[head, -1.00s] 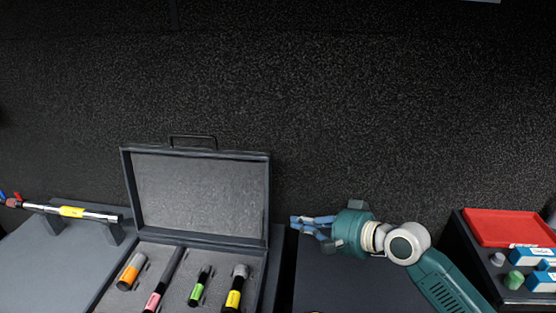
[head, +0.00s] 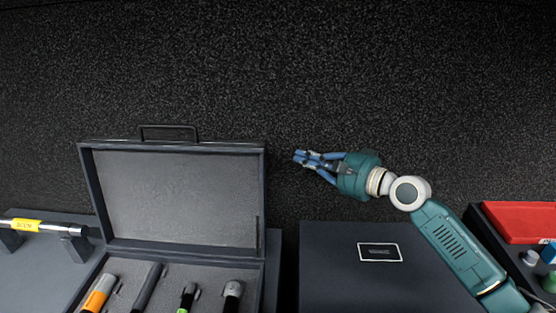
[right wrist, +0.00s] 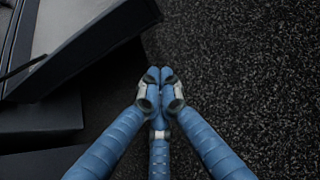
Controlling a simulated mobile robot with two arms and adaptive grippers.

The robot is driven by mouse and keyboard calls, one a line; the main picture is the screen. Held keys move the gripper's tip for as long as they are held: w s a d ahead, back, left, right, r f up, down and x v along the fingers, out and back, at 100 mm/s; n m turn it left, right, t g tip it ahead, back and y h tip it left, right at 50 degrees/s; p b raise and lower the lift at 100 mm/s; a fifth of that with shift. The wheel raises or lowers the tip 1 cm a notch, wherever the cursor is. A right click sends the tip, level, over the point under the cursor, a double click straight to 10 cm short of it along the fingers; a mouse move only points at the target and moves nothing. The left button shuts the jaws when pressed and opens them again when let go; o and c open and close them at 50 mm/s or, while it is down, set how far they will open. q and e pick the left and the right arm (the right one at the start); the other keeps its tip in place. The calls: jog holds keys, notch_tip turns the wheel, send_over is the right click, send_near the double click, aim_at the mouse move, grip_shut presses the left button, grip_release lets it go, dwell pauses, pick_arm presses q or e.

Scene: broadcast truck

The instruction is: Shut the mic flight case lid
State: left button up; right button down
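The mic flight case stands open at the left of the head view. Its lid (head: 180,198) is upright, with a handle (head: 168,132) on its top edge. Several microphones lie in the foam of the case base (head: 210,290), cut off by the lower frame edge. My right gripper (head: 298,157) is to the right of the lid, near its upper right edge, apart from it. Its fingertips (right wrist: 160,76) are together and empty in the right wrist view, where the lid edge (right wrist: 85,50) shows at upper left. My left gripper is not in view.
A dark box (head: 330,265) with a white-framed label (head: 380,252) sits right of the case. A red tray (head: 520,220) and small items are at far right. A boom pole (head: 30,226) rests on supports at left. A dark speckled wall stands behind.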

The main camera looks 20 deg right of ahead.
jog(key=r+p+x, duration=0.1)
jog(key=p+x, duration=0.2)
jog(key=x, duration=0.7)
jog(key=s+p, duration=0.1)
jog(key=s+a+p, duration=0.1)
jog(key=s+p, duration=0.1)
jog(key=shift+s+a+f, duration=0.2)
jog(key=shift+s+a, duration=0.05)
jog(key=shift+s, duration=0.15)
jog(key=shift+w, duration=0.1)
